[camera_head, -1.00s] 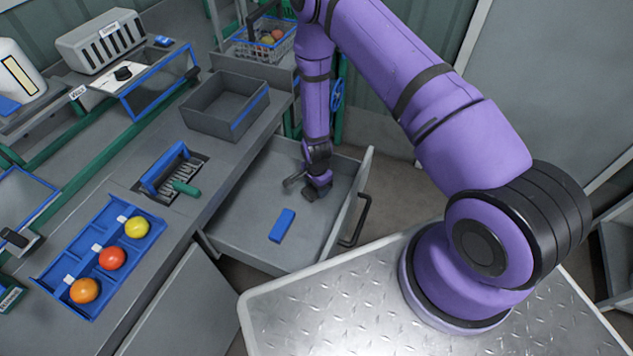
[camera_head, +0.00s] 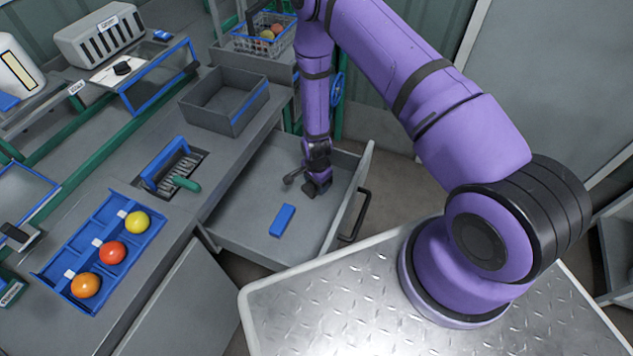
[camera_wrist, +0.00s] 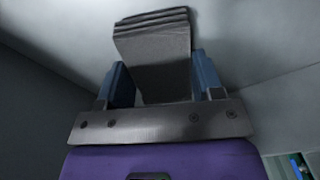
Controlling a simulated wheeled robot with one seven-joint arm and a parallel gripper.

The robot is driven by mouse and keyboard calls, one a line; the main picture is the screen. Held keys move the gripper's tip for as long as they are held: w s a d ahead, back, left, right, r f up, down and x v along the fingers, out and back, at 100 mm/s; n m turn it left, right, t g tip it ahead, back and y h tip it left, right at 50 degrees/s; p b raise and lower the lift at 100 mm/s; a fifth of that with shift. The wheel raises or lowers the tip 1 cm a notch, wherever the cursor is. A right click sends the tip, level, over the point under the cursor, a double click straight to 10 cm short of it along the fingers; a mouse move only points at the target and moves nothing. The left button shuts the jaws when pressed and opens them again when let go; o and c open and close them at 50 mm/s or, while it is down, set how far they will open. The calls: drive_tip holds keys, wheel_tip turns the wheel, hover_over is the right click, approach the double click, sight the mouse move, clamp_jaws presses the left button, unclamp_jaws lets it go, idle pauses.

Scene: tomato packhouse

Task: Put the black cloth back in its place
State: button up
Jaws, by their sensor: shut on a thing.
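My gripper (camera_head: 317,188) is down inside the open grey drawer (camera_head: 245,236), near its far right part. In the wrist view my gripper (camera_wrist: 160,88) is shut on the black cloth (camera_wrist: 153,48), a folded dark grey-black stack held between the two blue fingers. In the head view the cloth shows only as a dark patch under the gripper, hard to tell from the fingers. A blue block (camera_head: 282,220) lies on the drawer floor, in front of the gripper and apart from it. I cannot tell whether the cloth touches the drawer floor.
The drawer's front wall and black handle (camera_head: 356,214) stand right of the gripper. A grey open bin (camera_head: 228,100) sits on the counter, and a blue tray (camera_head: 78,246) with three tomatoes stands at left. The drawer's left floor is clear.

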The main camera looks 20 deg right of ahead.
drive_tip(key=shift+f, duration=0.3)
drive_tip(key=o, duration=0.9)
drive_tip(key=c, duration=0.3)
drive_tip(key=shift+r, duration=0.1)
drive_tip(key=shift+r, duration=3.4)
